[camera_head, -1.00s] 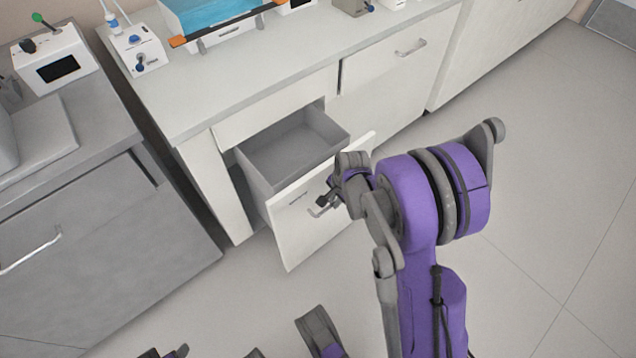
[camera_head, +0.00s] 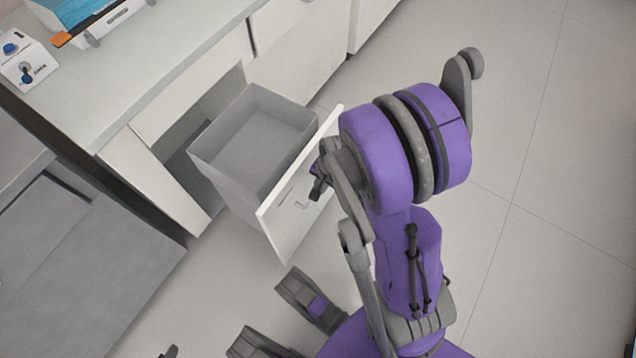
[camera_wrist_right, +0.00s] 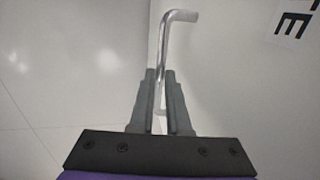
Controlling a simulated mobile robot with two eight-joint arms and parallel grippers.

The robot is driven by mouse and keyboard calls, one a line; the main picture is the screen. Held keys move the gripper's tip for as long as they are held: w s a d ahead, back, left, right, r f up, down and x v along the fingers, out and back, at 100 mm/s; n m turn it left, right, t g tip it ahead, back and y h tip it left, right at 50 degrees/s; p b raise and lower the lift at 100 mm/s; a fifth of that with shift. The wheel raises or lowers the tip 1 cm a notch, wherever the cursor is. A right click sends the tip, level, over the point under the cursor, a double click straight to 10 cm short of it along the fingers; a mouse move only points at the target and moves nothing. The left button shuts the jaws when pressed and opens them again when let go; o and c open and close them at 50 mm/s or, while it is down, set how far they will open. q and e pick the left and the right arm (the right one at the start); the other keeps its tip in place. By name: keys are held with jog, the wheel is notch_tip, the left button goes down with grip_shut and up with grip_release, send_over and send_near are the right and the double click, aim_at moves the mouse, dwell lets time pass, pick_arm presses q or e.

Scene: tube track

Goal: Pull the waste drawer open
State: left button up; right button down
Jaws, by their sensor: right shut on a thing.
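The waste drawer (camera_head: 231,153) is a grey bin behind a white front panel (camera_head: 283,224). It stands well out of the white cabinet, and its inside looks empty. My right gripper (camera_head: 316,188) is at the outer face of the panel, partly hidden by my own arm. In the right wrist view my right gripper (camera_wrist_right: 162,80) is shut on the metal handle (camera_wrist_right: 177,17), whose bent end stands out past the fingertips. Part of a dark printed label (camera_wrist_right: 296,25) shows on the panel there. My left gripper cannot be made out in the head view.
A white worktop (camera_head: 170,50) runs above the drawer, with a blue-topped tray (camera_head: 80,8) and a small white device (camera_head: 24,62) at its left end. A grey cabinet (camera_head: 90,265) stands at lower left. The tiled floor (camera_head: 560,180) at right is clear.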

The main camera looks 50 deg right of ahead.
jog(key=c, duration=0.9)
grip_release()
jog(key=shift+r, duration=0.1)
jog(key=r+p, duration=0.1)
jog(key=r, duration=0.2)
jog(key=s+r+p, duration=0.1)
jog(key=r+p, duration=0.1)
jog(key=r, duration=0.2)
jog(key=s+r+p, duration=0.1)
jog(key=r+p, duration=0.1)
jog(key=r, duration=0.1)
jog(key=shift+d+r, duration=0.1)
jog(key=shift+r, duration=0.15)
